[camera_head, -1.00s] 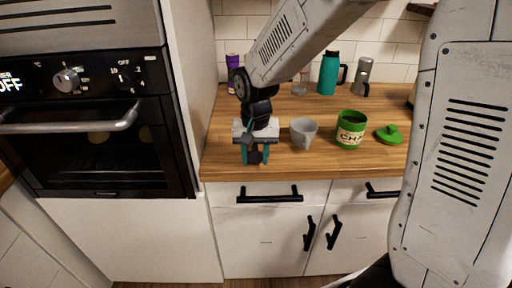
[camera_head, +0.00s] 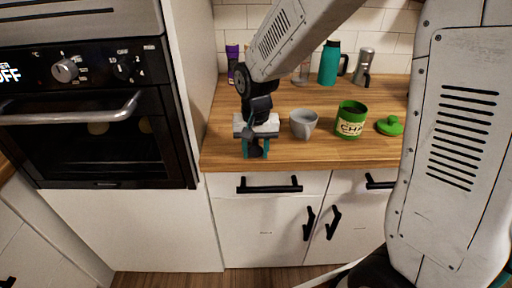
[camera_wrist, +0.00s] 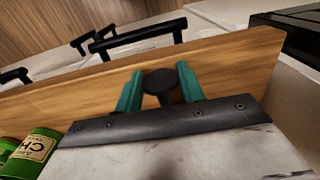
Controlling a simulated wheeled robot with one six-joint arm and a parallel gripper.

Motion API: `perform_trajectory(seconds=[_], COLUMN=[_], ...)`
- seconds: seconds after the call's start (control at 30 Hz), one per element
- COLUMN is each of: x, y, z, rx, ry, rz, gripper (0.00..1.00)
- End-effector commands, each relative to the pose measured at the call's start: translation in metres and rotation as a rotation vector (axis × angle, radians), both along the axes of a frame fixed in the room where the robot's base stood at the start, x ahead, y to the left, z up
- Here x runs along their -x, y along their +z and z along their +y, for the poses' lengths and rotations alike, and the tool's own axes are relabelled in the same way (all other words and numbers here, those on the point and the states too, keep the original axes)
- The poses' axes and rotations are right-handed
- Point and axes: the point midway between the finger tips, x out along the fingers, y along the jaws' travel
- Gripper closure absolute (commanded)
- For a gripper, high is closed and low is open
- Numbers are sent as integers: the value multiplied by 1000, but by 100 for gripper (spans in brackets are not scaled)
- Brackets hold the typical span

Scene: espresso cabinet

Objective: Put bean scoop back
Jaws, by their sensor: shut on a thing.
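My gripper (camera_head: 256,148) is over the front left of the wooden counter, fingers pointing down. Its teal fingers are shut on a small dark piece, which I take to be the bean scoop (camera_wrist: 160,82). The piece shows as a dark round end between the fingers in the wrist view, and the rest of it is hidden. A green canister (camera_head: 351,121) with a cream label stands open to the right. Its green lid (camera_head: 390,126) lies on the counter beside it. A grey cup (camera_head: 303,123) stands between my gripper and the canister.
A teal bottle (camera_head: 329,64), a steel jug (camera_head: 363,66) and a purple-topped container (camera_head: 232,62) stand at the back. A tall oven cabinet (camera_head: 100,110) borders the counter on the left. The counter's front edge (camera_head: 290,167) is close to my gripper.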

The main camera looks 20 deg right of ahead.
Motion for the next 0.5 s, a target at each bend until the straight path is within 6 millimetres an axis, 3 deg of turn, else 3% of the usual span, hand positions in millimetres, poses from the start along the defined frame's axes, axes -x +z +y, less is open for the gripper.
perform_trajectory(seconds=[0.23, 0.27, 0.33, 0.5], x=[0, 0, 0, 0], y=[-5, -5, -5, -5], z=[0, 0, 0, 0], rx=[0, -1, -1, -1], ry=[0, 0, 0, 0], rz=[-1, -1, -1, -1], gripper=[88, 56, 37, 36])
